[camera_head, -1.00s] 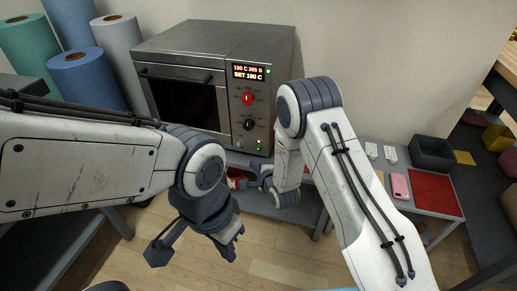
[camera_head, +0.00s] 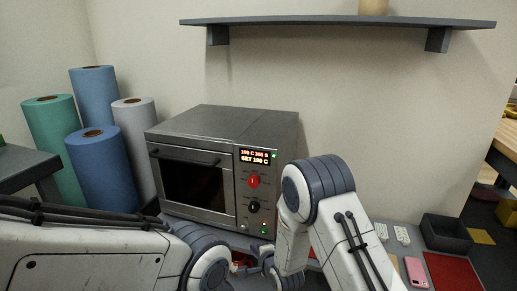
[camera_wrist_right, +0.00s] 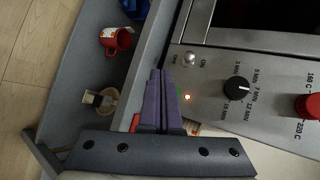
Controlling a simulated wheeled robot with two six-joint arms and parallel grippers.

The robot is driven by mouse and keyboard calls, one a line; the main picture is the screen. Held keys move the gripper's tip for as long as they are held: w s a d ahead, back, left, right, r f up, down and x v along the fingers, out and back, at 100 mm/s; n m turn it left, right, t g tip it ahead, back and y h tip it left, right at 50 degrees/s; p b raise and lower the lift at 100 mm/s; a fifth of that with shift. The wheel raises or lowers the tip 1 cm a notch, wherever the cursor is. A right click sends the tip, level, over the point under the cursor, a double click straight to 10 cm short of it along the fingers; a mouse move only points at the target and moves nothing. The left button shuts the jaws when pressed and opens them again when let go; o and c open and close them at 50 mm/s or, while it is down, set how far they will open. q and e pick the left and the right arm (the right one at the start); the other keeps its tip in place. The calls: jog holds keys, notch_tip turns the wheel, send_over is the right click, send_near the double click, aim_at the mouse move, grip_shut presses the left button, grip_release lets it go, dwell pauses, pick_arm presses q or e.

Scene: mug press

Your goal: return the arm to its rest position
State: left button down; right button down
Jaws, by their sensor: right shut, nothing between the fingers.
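My right arm (camera_head: 325,215) is bent in front of the oven (camera_head: 195,185). My right gripper (camera_head: 268,265) shows small and partly hidden low by the oven's right front corner. In the right wrist view its two dark fingers (camera_wrist_right: 158,75) lie together, shut and empty, in front of the oven's control panel (camera_wrist_right: 215,75). A toggle switch (camera_wrist_right: 189,60) and a lit lamp are close to the fingertips. My left arm (camera_head: 95,250) reaches in low from the left; its gripper is below the picture.
The oven has a black knob (camera_head: 253,207), red knob (camera_head: 253,182) and lit display (camera_head: 255,158). Rolls (camera_head: 97,165) stand left. A wall shelf (camera_head: 340,22) is above; a dark bin (camera_head: 446,234) is right.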

jog(key=s+a+r+n+g+h, duration=0.1)
jog(key=s+r+n+g, duration=0.2)
jog(key=s+r+n, duration=0.4)
jog(key=s+a+r+n+g+h, duration=0.1)
jog(key=s+r+n+g, duration=0.3)
jog(key=s, duration=0.5)
jog(key=s+d+r+n+g+h, duration=0.1)
jog(key=s+d+r+n+g, duration=0.2)
jog(key=s+n, duration=0.5)
jog(key=s+d+r+n+g, duration=0.1)
jog(key=s+d+r+n, duration=0.25)
jog(key=s, duration=0.85)
notch_tip(320, 180, up, 31)
jog(key=d+p, duration=0.1)
jog(key=p, duration=3)
jog(key=shift+s+r+h+p, duration=0.2)
jog(key=shift+h+p, duration=0.1)
